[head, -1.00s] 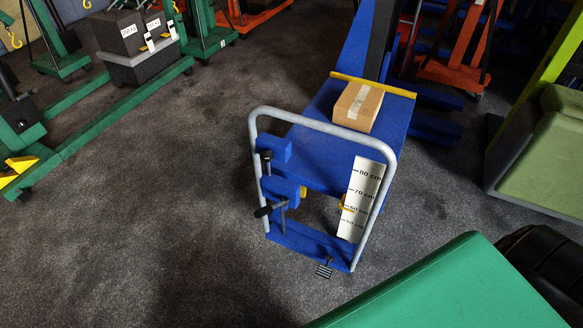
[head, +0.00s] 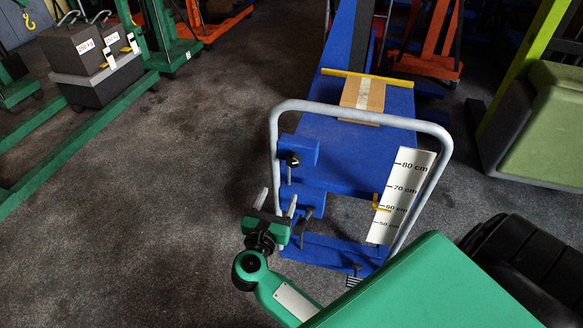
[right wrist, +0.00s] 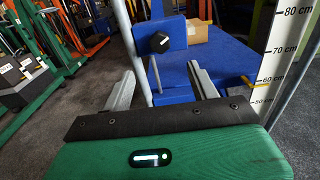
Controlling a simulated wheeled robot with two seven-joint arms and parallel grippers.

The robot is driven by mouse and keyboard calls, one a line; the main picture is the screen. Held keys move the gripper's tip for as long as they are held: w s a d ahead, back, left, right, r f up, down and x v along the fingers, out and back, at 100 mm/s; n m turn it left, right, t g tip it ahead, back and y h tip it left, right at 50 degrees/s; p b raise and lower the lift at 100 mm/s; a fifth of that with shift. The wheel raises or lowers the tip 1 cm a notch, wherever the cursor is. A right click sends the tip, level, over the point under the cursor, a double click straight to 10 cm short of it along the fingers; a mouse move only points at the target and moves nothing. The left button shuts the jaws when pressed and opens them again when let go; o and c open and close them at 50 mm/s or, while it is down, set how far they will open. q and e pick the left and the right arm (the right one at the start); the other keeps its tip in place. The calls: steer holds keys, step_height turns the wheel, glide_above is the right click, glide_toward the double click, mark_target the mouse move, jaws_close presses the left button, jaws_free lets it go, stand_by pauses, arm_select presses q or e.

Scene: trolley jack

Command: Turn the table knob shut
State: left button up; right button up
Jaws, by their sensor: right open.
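The blue lift table (head: 345,145) stands behind a grey tubular handle frame (head: 350,107). A black knob (head: 292,159) sits on an upper blue block at the frame's left upright; this knob also shows in the right wrist view (right wrist: 159,42). A lower blue block (head: 312,199) has dark hardware, partly hidden by my gripper. I cannot tell which control is the table knob. My right gripper (head: 277,198) is open and empty, in front of and below the upper knob. In the right wrist view its fingers (right wrist: 162,80) point towards the frame's left upright. My left gripper is out of view.
A cardboard box (head: 362,98) lies on the table against a yellow bar. A white height scale (head: 402,196) stands at the frame's right side. A black pedal (head: 354,276) is low in front. Green lifting equipment stands left; the floor between is clear.

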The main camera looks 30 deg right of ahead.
mark_target(292, 162)
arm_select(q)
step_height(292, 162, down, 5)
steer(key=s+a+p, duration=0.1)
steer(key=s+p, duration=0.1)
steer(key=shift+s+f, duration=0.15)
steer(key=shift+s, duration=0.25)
arm_select(e)
steer(key=x, duration=1.3)
steer(key=shift+w, duration=0.15)
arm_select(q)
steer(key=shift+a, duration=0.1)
arm_select(e)
steer(key=c, duration=1)
